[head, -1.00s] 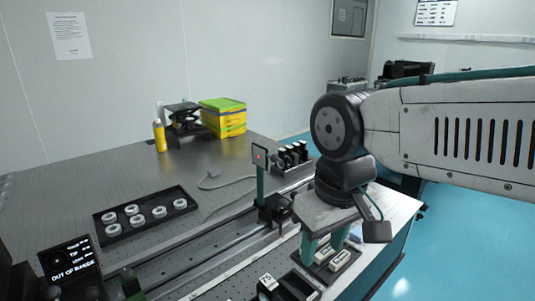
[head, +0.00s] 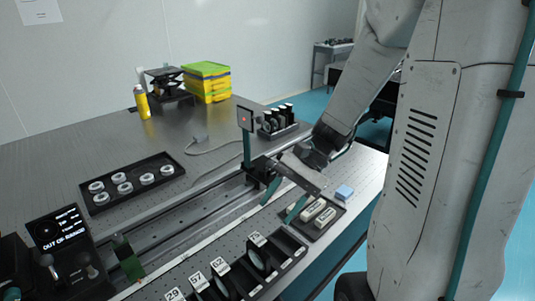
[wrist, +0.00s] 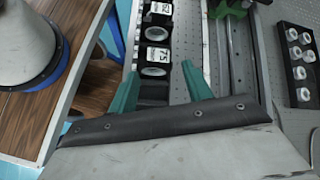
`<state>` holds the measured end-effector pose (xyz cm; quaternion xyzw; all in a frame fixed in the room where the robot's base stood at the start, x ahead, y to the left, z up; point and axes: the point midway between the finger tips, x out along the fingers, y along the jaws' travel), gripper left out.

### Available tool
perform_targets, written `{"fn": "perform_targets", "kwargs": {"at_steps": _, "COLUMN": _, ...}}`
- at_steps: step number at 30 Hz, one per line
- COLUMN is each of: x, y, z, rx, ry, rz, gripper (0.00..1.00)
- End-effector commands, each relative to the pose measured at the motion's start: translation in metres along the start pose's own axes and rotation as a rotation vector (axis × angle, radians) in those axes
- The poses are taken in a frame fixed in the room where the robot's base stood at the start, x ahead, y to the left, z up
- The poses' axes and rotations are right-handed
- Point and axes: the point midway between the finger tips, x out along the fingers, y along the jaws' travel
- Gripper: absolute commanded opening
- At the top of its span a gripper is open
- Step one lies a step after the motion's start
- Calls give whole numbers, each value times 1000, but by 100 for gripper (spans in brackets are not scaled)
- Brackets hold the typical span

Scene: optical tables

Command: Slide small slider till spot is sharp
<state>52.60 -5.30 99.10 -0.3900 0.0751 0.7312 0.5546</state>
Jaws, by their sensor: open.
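A dark screen with a red spot (head: 246,119) stands on a teal post above a black carriage (head: 259,171) on the long rail (head: 200,220). A green mount (head: 128,262) sits nearer on the rail; green shows at the top of the wrist view (wrist: 228,8). I cannot tell which is the small slider. My gripper (head: 277,212) is open, its teal fingers pointing down beside the rail's right side, near the carriage. In the wrist view the open fingers (wrist: 158,82) frame part of the lens rack, with nothing held. The display (head: 62,233) reads out of range.
The rack of labelled lenses (head: 294,244) lies right of the rail. A tray of white rings (head: 128,183) lies left. The table's far left is mostly clear.

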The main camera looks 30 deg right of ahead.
Motion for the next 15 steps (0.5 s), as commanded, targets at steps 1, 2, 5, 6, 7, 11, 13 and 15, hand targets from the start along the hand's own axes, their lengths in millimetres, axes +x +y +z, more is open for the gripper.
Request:
{"fn": "perform_targets", "kwargs": {"at_steps": 1, "x": 0, "y": -6, "z": -17, "rx": 95, "ry": -48, "rz": -88, "gripper": 50}}
{"fn": "perform_targets", "kwargs": {"at_steps": 2, "x": 0, "y": -12, "z": -26, "rx": 149, "ry": -74, "rz": -144, "gripper": 50}}
{"fn": "perform_targets", "kwargs": {"at_steps": 5, "x": -7, "y": -29, "z": -62, "rx": 333, "ry": -158, "rz": -345, "gripper": 50}}
{"fn": "perform_targets", "kwargs": {"at_steps": 6, "x": -11, "y": -35, "z": -79, "rx": 406, "ry": -191, "rz": -429, "gripper": 50}}
{"fn": "perform_targets", "kwargs": {"at_steps": 7, "x": -15, "y": -39, "z": -92, "rx": 461, "ry": -215, "rz": -493, "gripper": 50}}
{"fn": "perform_targets", "kwargs": {"at_steps": 11, "x": -37, "y": -49, "z": -155, "rx": 697, "ry": -311, "rz": -787, "gripper": 50}}
{"fn": "perform_targets", "kwargs": {"at_steps": 13, "x": -52, "y": -51, "z": -190, "rx": 810, "ry": -357, "rz": -948, "gripper": 50}}
{"fn": "perform_targets", "kwargs": {"at_steps": 15, "x": -68, "y": -53, "z": -218, "rx": 890, "ry": -391, "rz": -1083, "gripper": 50}}
